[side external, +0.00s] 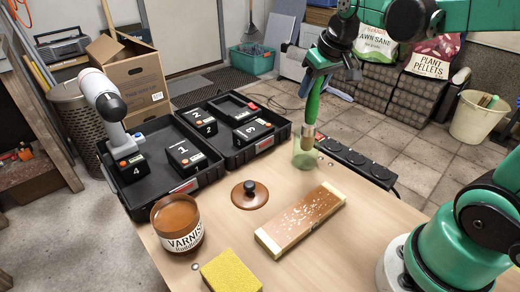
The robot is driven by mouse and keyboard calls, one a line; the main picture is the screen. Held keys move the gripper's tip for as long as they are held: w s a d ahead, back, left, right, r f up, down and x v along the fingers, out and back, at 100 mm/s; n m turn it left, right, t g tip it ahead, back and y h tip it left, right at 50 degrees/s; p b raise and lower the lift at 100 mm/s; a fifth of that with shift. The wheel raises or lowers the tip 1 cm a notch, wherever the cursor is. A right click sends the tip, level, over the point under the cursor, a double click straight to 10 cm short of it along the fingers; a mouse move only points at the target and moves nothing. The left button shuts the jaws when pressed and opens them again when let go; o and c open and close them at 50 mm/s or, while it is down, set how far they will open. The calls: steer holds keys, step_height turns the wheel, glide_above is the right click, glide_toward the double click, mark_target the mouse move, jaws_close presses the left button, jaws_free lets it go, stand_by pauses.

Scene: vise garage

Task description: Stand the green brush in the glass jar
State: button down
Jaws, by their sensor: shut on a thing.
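The green brush (314,101) is held near upright, bristles down, in my gripper (323,72), which is shut on its handle. The bristle end overlaps the mouth of the glass jar (305,155) in the side external view. I cannot tell for sure how deep the bristles are inside the rim. The jar is a greenish clear glass standing upright near the table's far edge.
A power strip (358,162) lies right of the jar. A wooden board (302,218), a brown lid (250,195), a varnish tin (177,226) and a yellow sponge (232,272) are nearer. A black case (240,132) with numbered blocks is left of the jar.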

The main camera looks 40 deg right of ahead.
steer(key=shift+f, duration=0.15)
steer(key=shift+c, duration=1.9)
jaws_free()
steer(key=v, duration=0.5)
steer(key=shift+r, duration=0.3)
steer(key=shift+s+a, duration=0.1)
steer(key=s+a+f+n+t, duration=0.1)
steer(key=s+a+f, duration=0.3)
steer(key=a+f, duration=0.4)
steer(key=shift+s+a+n+t+y, duration=0.2)
steer(key=shift+n+t+y, duration=0.2)
steer(key=shift+t, duration=0.4)
